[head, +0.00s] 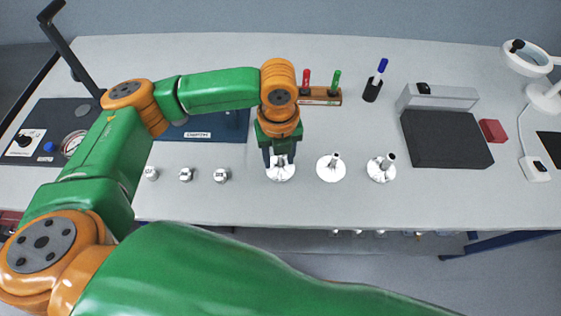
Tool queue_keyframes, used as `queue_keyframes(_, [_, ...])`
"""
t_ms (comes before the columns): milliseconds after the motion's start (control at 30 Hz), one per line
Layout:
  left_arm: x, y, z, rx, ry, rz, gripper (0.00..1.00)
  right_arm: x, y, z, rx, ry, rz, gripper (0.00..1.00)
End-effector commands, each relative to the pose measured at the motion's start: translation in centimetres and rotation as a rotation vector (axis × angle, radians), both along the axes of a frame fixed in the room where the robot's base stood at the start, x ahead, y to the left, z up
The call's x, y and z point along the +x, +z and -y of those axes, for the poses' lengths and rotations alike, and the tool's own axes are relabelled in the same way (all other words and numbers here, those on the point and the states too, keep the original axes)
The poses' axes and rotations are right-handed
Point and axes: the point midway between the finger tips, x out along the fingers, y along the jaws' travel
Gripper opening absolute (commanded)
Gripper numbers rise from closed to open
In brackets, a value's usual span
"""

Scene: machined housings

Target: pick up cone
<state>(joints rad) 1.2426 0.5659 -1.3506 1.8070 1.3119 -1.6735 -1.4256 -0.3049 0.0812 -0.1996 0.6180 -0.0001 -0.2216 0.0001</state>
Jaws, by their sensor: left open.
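Three white flanged, cone-like parts stand in a row on the table: the left one (281,174), the middle one (331,168) and the right one (381,170). Each has a wide round base, and a short grey stem shows on the middle and right ones. My left gripper (280,158) points down over the left part, with its open fingers on either side of that part's top. The gripper hides much of this top, and I cannot tell whether the fingers touch it. My right gripper is not in view.
Several small metal pieces (186,174) lie left of the gripper. Behind are a blue tray (215,128), a wooden rack (322,97) with red and green items, and a black pen cup (372,90). A dark pad (446,140) lies right. The table's front strip is clear.

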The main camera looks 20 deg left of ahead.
Motion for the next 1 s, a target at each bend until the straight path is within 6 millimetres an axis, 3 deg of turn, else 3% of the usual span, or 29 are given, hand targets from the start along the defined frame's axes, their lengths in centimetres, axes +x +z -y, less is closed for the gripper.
queue_keyframes(133, [0.0, -1.9, 0.0, 0.0, 0.001, 0.0, 0.48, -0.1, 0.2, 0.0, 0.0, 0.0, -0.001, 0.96])
queue_keyframes(333, [0.0, -2.1, 0.0, 0.0, 0.0, 0.002, 0.48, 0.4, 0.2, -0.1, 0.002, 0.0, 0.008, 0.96])
queue_keyframes(533, [0.0, -2.1, 0.0, 0.0, 0.0, 0.002, 0.0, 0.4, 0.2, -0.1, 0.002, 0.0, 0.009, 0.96])
queue_keyframes(1000, [0.1, -1.6, 0.1, -0.003, 0.001, 0.003, 0.0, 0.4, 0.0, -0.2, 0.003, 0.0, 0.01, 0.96])
